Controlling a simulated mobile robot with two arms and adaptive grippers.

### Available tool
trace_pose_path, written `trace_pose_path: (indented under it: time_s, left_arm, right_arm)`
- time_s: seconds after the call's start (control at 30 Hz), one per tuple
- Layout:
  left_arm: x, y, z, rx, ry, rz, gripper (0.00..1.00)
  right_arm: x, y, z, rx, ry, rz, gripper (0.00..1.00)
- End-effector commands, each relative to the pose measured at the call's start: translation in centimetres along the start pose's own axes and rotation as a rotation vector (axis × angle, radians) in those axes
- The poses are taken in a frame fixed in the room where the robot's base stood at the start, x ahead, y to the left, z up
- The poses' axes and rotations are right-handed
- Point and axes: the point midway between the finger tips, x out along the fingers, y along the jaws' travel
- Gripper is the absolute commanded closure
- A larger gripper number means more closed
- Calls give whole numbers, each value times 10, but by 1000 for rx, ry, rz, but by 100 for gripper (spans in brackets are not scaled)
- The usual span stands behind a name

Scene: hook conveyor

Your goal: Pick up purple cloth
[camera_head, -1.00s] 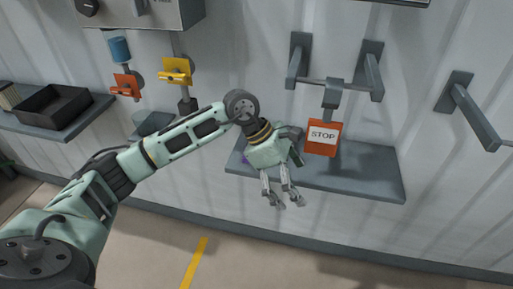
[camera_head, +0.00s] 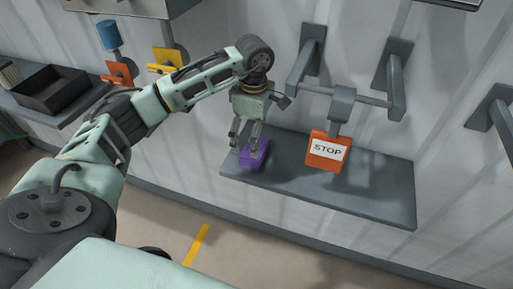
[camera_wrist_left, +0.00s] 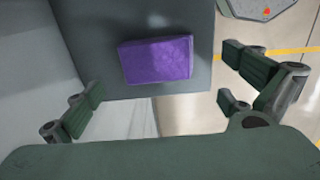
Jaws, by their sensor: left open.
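The purple cloth (camera_head: 254,153) is a small folded block lying near the left end of a grey wall shelf (camera_head: 340,192). In the left wrist view the cloth (camera_wrist_left: 156,60) lies flat on the shelf, ahead of the fingers and between their lines, with nothing touching it. My left gripper (camera_head: 244,149) points down over the cloth in the head view and partly covers it. Its fingers (camera_wrist_left: 160,100) are spread apart and empty in the wrist view. My right gripper is not in view.
An orange STOP sign (camera_head: 327,151) hangs from a bracket close to the right of my left gripper. A black tray (camera_head: 52,89) sits on another shelf at the left. The shelf's right part is bare.

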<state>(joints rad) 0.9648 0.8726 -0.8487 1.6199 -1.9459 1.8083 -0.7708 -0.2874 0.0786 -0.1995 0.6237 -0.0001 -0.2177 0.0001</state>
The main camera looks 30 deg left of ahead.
Motion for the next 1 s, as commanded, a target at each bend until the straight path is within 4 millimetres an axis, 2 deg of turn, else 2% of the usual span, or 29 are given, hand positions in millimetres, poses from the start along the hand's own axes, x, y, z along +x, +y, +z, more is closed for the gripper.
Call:
trace_pose_path:
  time_s: [0.03,0.1,0.23,0.4,0.53,0.67,1.0]
  left_arm:
    - [4,-1,0,0,0,-4,0]
    - [12,-1,0,0,0,-5,0]
    - [31,0,-2,-1,0,-6,0]
    - [52,1,-1,2,-1,-1,0]
    - [55,1,-1,2,-2,0,0]
    - [55,1,-1,2,-2,1,0]
    - [55,1,-1,2,-1,1,30]
  right_arm:
    - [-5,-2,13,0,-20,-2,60]
    - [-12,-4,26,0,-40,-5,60]
    - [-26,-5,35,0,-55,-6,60]
    - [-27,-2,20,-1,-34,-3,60]
    - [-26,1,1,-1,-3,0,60]
    - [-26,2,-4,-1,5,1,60]
    - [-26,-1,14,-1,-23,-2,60]
